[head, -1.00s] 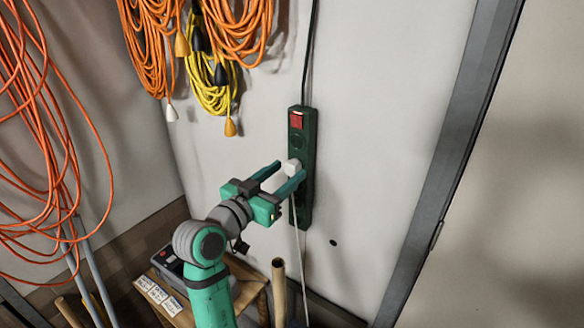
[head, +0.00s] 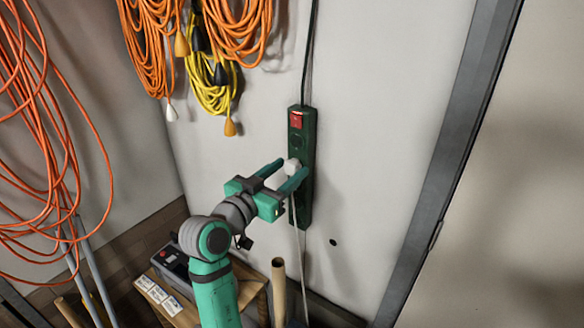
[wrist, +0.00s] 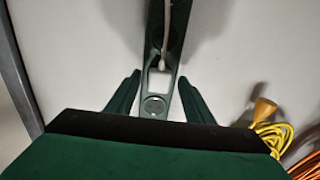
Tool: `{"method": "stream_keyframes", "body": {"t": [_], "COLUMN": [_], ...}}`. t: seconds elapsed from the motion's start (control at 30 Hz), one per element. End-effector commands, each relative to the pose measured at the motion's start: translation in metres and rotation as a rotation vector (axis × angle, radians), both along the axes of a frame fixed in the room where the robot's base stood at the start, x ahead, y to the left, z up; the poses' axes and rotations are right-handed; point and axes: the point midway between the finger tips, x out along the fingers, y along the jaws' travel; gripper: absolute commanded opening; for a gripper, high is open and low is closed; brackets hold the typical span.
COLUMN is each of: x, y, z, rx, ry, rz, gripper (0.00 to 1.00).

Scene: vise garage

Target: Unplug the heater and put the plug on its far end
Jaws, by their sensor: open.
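The white plug (head: 292,166) sits at a middle socket of the dark green power strip (head: 303,208), which is mounted upright on the wall. Its pale cord hangs down along the strip. My gripper (head: 288,172) is open, with its green fingers reaching toward the strip on either side of the plug. In the wrist view the plug (wrist: 157,80) shows between and a little beyond the fingertips (wrist: 158,80), with a gap on both sides. An empty round socket (wrist: 154,104) lies beside it. The heater is not identifiable in these frames.
The strip has a red switch (head: 296,120) at its top and a black cable above. Orange cords (head: 240,30) and a yellow cord (head: 212,92) hang upper left. A wooden stand (head: 165,298) and an upright tube (head: 279,290) are below. A dark door frame (head: 440,180) stands right.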

Motion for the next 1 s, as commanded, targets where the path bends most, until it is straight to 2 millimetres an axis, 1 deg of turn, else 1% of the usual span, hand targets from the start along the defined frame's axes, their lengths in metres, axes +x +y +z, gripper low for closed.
{"method": "stream_keyframes", "body": {"t": [0.37, 0.4, 0.47, 0.5, 0.57, 0.6, 1.0], "x": [0.0, 0.0, 0.0, 0.0, -0.0001, 0.0, -0.0074], "y": [-0.0029, -0.0029, -0.0029, -0.0029, -0.0028, -0.0027, 0.004], "z": [0.0, 0.0, 0.0, 0.0, -0.0001, 0.0, 0.0001], "rx": [0.0, 0.0, 0.0, 0.0, 0.0, 0.0, -0.001], "ry": [0.0, 0.0, 0.0, 0.0, 0.0, 0.0, -0.001], "rz": [-0.004, -0.004, -0.004, -0.004, -0.004, -0.004, -0.002], "gripper": [0.48, 0.43, 0.29, 0.19, 0.05, 0.0, 0.0]}}
